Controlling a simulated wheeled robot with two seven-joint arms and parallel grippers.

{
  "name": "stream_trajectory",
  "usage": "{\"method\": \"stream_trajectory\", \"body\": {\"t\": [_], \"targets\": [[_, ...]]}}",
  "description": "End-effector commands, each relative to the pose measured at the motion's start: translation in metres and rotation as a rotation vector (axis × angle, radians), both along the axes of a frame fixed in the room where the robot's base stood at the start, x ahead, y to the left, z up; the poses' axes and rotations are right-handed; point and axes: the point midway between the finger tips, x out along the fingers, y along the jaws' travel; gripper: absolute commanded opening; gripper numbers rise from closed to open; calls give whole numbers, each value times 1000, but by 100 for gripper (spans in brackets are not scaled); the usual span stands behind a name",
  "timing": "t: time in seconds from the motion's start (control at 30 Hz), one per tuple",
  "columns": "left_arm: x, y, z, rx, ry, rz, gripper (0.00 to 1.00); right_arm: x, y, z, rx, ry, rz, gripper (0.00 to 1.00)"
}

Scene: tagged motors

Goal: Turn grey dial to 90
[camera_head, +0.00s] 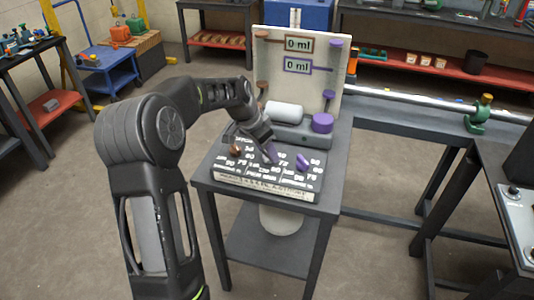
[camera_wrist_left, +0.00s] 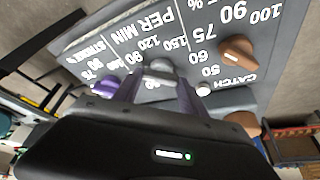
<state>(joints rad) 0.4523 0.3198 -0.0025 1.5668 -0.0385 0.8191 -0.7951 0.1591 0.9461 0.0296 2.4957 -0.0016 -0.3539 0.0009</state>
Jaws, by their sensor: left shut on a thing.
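The grey dial (camera_wrist_left: 160,70) is the middle knob on the sloped control panel (camera_head: 225,183). In the left wrist view it sits between the two fingers of my left gripper (camera_wrist_left: 157,90), which is shut on it. White numbers are printed around it on the panel, but I cannot tell which one its pointer faces. In the head view my left gripper (camera_head: 271,154) reaches down onto the middle of the panel and hides the grey dial. My right gripper is not in view.
A brown dial (camera_wrist_left: 238,52) and a purple dial (camera_head: 303,161) flank the grey one closely. Behind them are a white cylinder (camera_head: 284,112), a purple cylinder (camera_head: 322,123) and an upright board (camera_head: 298,85) with two "0 ml" displays. A dark bench stands at right.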

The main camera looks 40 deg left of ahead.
Motion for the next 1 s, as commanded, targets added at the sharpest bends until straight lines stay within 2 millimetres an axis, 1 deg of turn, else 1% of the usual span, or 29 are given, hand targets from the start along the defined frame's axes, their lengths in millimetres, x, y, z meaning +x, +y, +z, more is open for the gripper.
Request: {"method": "stream_trajectory", "body": {"t": [0.03, 0.3, 0.77, 0.8, 1.0], "targets": [[0, 1, -2, -1, 0, -27, 9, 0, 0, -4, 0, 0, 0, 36], [0, 1, -1, 1, 1, -137, 9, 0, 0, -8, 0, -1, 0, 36], [0, 1, 0, 2, 0, -157, 9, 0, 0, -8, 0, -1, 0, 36], [0, 1, 0, 3, 1, -157, 52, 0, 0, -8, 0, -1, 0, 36], [0, 1, 0, 2, 0, -156, 68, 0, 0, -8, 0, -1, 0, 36]]}}
